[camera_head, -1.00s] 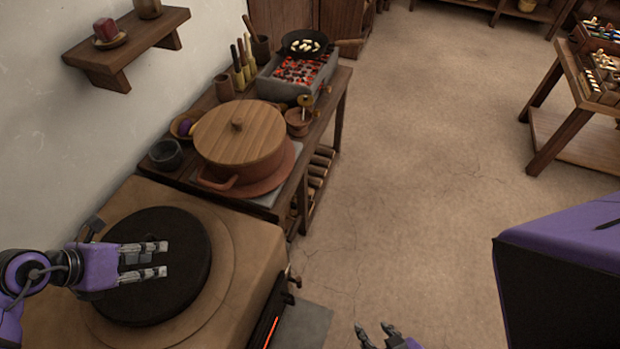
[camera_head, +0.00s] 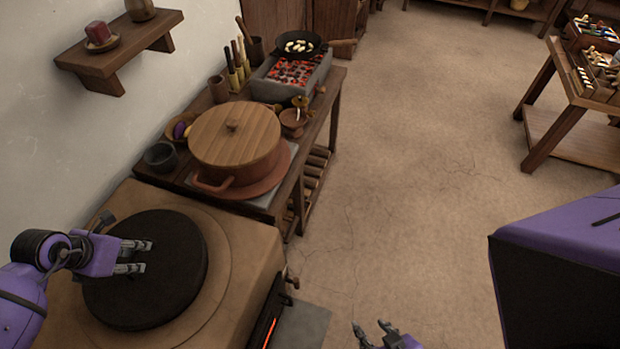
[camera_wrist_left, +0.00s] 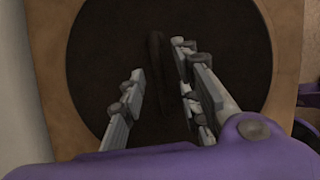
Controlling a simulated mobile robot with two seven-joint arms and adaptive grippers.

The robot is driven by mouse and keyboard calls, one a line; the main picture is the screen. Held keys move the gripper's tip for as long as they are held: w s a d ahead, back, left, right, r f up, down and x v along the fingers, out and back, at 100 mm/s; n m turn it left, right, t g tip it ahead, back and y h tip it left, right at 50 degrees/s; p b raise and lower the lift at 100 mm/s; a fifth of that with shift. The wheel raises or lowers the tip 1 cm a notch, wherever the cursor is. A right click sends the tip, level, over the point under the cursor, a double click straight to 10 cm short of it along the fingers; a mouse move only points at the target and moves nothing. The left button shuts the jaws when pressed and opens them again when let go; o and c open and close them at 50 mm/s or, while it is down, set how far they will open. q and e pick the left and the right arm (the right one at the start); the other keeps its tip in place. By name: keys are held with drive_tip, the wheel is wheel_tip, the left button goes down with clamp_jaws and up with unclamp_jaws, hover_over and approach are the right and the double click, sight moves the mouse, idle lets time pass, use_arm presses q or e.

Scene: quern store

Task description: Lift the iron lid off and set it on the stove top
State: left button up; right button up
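The iron lid (camera_head: 165,300) is a flat black disc lying on the round raised ring of the clay stove top (camera_head: 240,262), at the lower left of the head view. The lid also fills the middle of the left wrist view (camera_wrist_left: 95,50), with a dark bar-like handle (camera_wrist_left: 155,50) standing on it. My left gripper (camera_head: 146,256) is over the lid, open and empty. In the wrist view its fingers (camera_wrist_left: 160,58) are apart, with the handle between and beyond them. Contact cannot be told. My right gripper (camera_head: 370,331) shows partly at the bottom edge, fingers apart, away from the stove.
A bench behind the stove holds a large pot with a wooden lid (camera_head: 235,140), a dark bowl (camera_head: 161,157) and a brazier (camera_head: 290,80) with a pan (camera_head: 299,45). A wall shelf (camera_head: 120,55) is above left. Bare stove top surrounds the lid. Floor is open on the right.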

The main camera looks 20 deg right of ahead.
use_arm(q)
clamp_jaws()
idle(0.3)
drive_tip(key=shift+w+r, duration=0.15)
drive_tip(key=shift+r, duration=0.1)
